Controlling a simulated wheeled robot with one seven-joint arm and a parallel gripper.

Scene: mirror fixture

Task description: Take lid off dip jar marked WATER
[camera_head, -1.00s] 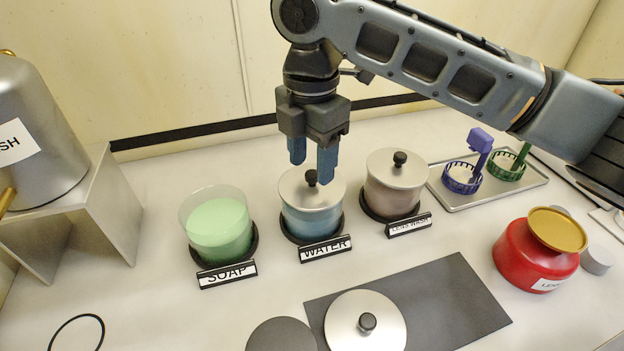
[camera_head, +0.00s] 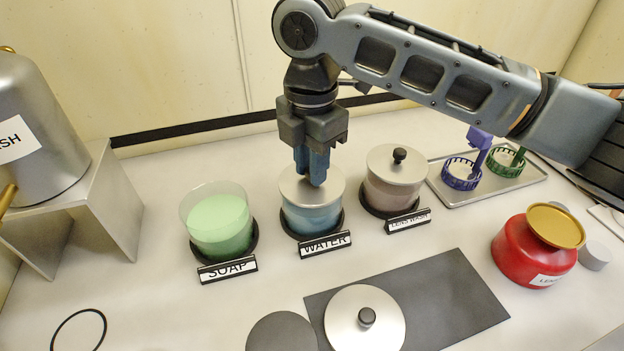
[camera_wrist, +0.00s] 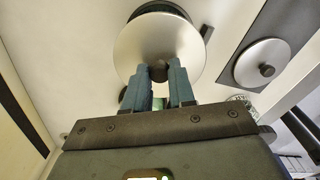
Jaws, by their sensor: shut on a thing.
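The WATER jar (camera_head: 313,219) is a clear jar of blue liquid in a black ring base, with a label plate (camera_head: 325,245) in front. Its silver lid (camera_head: 298,189) sits on top, and the same lid shows in the wrist view (camera_wrist: 140,48). My gripper (camera_head: 312,178) points straight down over the lid. Its blue fingers, also in the wrist view (camera_wrist: 159,78), are shut on the lid's dark knob (camera_wrist: 158,71). The fingers hide the knob in the head view.
The open SOAP jar (camera_head: 218,225) stands left. The lidded lens wash jar (camera_head: 391,185) stands close right. A loose lid (camera_head: 352,325) lies on the dark mat (camera_head: 455,300) in front. A tray (camera_head: 535,180) with baskets and a red pot (camera_head: 525,255) stand right.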

